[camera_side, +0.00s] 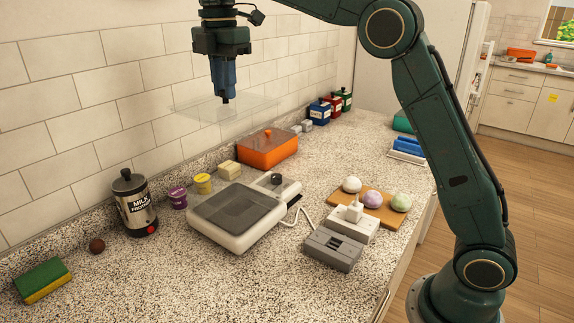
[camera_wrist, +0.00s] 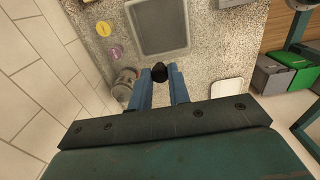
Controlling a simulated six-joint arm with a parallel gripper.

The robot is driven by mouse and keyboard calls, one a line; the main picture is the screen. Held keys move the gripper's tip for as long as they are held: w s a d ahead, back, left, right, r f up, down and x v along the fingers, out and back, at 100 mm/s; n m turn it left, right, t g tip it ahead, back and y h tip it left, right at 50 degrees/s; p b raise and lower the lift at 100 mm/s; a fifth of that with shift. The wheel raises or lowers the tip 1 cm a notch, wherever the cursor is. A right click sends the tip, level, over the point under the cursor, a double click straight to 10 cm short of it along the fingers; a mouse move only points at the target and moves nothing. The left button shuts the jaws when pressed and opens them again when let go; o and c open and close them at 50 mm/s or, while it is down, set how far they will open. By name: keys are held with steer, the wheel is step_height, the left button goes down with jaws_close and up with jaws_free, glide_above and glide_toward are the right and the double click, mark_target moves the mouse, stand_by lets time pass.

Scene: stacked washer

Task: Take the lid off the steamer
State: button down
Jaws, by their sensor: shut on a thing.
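The steamer (camera_side: 222,240) is a low white appliance with a dark grey rectangular top, in the middle of the counter. It also shows at the top of the wrist view (camera_wrist: 158,27). The lid (camera_side: 190,106) is a clear, thin rectangular cover, seen faintly in the side view. It hangs roughly level in the air, well above the counter and apart from the steamer. My gripper (camera_side: 225,99) points down and is shut on the lid's black knob; the wrist view (camera_wrist: 160,73) shows the knob between the blue fingertips. The lid's clear panel is hard to make out in the wrist view.
A milk frother (camera_side: 134,203), purple cup (camera_side: 177,197), yellow cup (camera_side: 203,183) and orange box (camera_side: 267,149) stand along the tiled wall. A wooden board (camera_side: 372,207) with round items and a grey device (camera_side: 333,249) sit right of the steamer.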

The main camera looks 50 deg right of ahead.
steer(key=shift+r, duration=0.3)
stand_by(0.5)
steer(key=a+f, duration=0.2)
steer(key=a, duration=0.6)
steer(key=a+f, duration=0.2)
steer(key=a, duration=0.7)
step_height(320, 180, down, 16)
steer(key=shift+r, duration=0.15)
steer(key=shift+f, duration=2.1)
steer(key=shift+f, duration=0.6)
